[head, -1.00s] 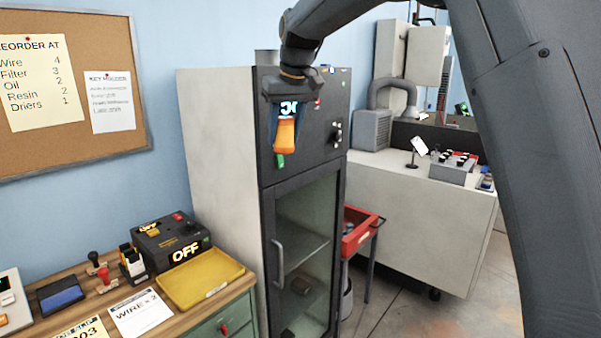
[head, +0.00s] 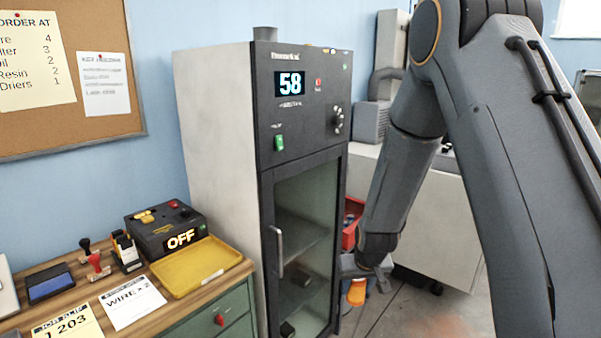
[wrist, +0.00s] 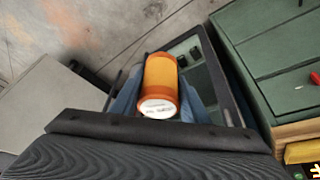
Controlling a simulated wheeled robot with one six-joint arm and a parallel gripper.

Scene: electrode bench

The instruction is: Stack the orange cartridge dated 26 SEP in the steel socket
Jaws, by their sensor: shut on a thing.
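My gripper (head: 365,268) hangs low, right of the dark cabinet's glass door in the head view. It is shut on an orange cartridge (head: 357,292), of which only a small part shows below the fingers. In the wrist view the orange cartridge (wrist: 161,80) sits between the blue fingers (wrist: 160,95). Its pale end (wrist: 158,108) bears small print that I cannot read, so its date cannot be told. The steel socket is not clearly seen in any view.
The dark cabinet (head: 262,110) has a glass door (head: 302,240) and a handle. Left of it, a wooden bench holds a yellow tray (head: 230,263), a box reading OFF (head: 165,228) and stamps. A red bin (head: 352,222) stands behind my arm. Open floor lies below.

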